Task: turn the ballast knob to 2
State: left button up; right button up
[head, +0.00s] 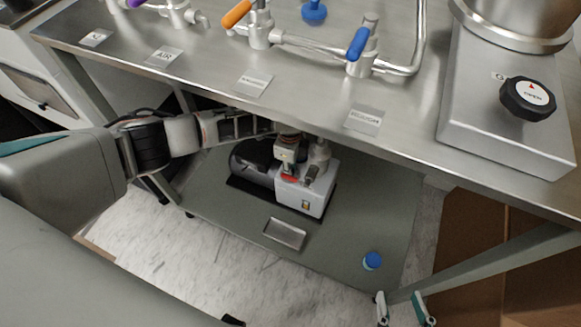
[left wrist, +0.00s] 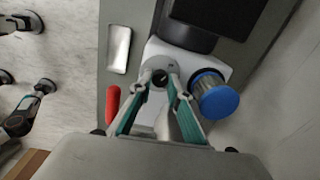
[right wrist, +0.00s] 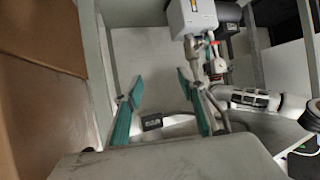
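The vacuum pump (head: 312,192) stands on the lower shelf, a white box with a dark motor. In the left wrist view, a small dark round knob (left wrist: 160,78) in a grey ring, apparently the ballast knob, sits on the white housing (left wrist: 205,62). My left gripper (left wrist: 161,82) has its fingertips drawn close, one on each side of this knob; contact is unclear. Its number marks are too small to read. In the head view, the tabletop partly hides my left arm and I cannot make out its fingertips. My right gripper (head: 402,298) is open and empty near the shelf's right end.
A red handle (left wrist: 112,103) and a blue-capped cylinder (left wrist: 215,98) flank the left fingers. The steel tabletop (head: 300,95) overhangs the pump. A brown panel (right wrist: 40,85) borders the right gripper.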

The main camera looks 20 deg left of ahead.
pick_arm(q)
grip_shut()
jog(key=shift+m, duration=1.1)
jog(key=m, duration=0.9)
jog(key=shift+s+f+m, duration=0.1)
jog(key=shift+m, duration=0.3)
jog(key=m, duration=0.9)
jog(key=shift+f+m+b, duration=0.1)
jog(key=shift+m+b, duration=0.2)
jog(key=shift+m, duration=0.9)
pick_arm(e)
jog(key=shift+a+r, duration=0.1)
jog(key=shift+a, duration=0.1)
pick_arm(q)
jog(key=shift+m, duration=0.4)
pick_arm(e)
jog(key=shift+w, duration=0.1)
